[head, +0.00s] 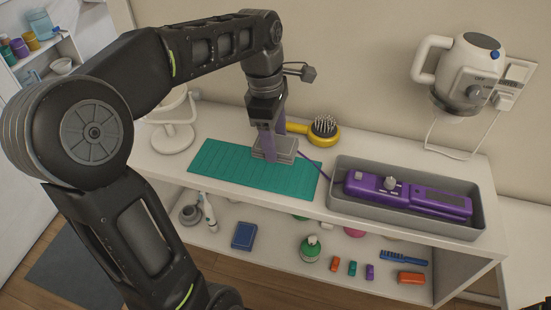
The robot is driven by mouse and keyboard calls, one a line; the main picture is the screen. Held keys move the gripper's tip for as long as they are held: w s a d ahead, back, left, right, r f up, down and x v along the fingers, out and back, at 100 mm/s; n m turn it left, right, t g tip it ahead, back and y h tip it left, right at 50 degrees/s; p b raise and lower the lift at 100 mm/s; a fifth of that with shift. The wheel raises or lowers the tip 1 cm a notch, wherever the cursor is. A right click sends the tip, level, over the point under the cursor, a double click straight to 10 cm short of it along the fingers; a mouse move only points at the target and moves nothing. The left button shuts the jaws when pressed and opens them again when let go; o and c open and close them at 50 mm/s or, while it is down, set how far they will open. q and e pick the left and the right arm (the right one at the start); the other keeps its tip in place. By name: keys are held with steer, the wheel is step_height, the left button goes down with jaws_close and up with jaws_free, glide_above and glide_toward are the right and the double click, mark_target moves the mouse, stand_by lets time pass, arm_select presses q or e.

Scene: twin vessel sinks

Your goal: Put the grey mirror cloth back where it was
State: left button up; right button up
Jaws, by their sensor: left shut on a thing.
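The grey mirror cloth (273,153) is a small folded stack at the back edge of the teal mat (230,168), right of its middle. My left gripper (272,150) points down from above and is shut on the cloth, its purple fingers around it. I cannot tell whether the cloth rests on the mat or hangs just above it. My right gripper is out of view.
A grey tray (408,222) with a purple device (395,190) stands to the right. A yellow hairbrush (322,130) lies behind the cloth. A round mirror on a stand (175,137) is at the left. The mat's left part is bare.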

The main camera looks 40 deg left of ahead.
mark_target(275, 168)
arm_select(q)
steer(key=shift+f, duration=1.05)
steer(key=shift+f, duration=1.9)
steer(key=shift+f, duration=0.15)
steer(key=o, duration=1.5)
